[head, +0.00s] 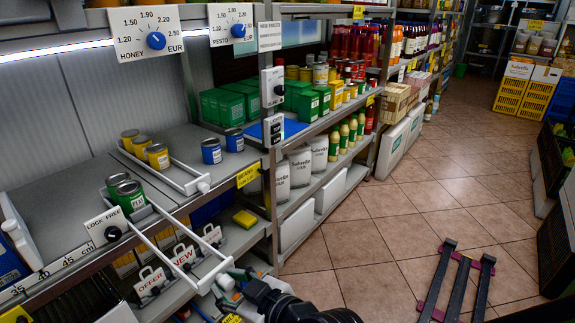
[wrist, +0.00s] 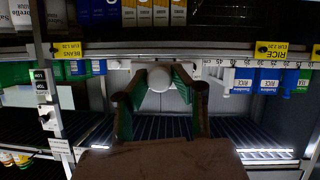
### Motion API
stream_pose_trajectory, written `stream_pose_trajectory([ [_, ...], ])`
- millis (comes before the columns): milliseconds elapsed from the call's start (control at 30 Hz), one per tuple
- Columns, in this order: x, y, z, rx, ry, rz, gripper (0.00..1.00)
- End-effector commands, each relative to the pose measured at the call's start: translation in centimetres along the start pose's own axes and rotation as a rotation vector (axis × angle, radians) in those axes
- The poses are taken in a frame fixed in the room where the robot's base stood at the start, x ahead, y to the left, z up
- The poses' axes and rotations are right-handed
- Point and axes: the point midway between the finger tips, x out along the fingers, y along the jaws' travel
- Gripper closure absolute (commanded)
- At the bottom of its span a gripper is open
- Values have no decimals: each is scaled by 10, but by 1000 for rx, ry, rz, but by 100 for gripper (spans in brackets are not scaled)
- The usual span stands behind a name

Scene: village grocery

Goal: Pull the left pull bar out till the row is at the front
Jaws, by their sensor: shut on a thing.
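The left pull bar (head: 180,215) is a white frame that sticks far out past the shelf's front edge. Its round white knob (head: 226,282) is at the outer end. My gripper (head: 236,281) is at this knob, low in the head view. In the wrist view my gripper's fingers (wrist: 158,82) are shut on the white knob (wrist: 160,79), one on each side. The row of green cans (head: 130,196) stands at the inner part of the left bar, close to the shelf's front edge. The fingertips are partly hidden in the head view.
A second pull bar (head: 188,179) with yellow cans (head: 158,156) lies to the right, with blue cans (head: 211,151) beside it. A "LOCK FREE" dial (head: 107,226) sits on the front edge. Tags (head: 153,284) line the lower shelf. The tiled aisle (head: 370,235) has free room.

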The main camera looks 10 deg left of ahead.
Motion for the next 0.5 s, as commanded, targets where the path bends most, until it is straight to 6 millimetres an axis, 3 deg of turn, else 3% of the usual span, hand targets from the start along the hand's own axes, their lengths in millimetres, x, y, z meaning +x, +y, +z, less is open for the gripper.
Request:
stream_pose_trajectory([
  [367,-2,-1,0,-2,0,-3,100],
  [400,-1,-1,0,-2,0,-3,71],
  [500,-1,-1,0,-2,0,-3,58],
])
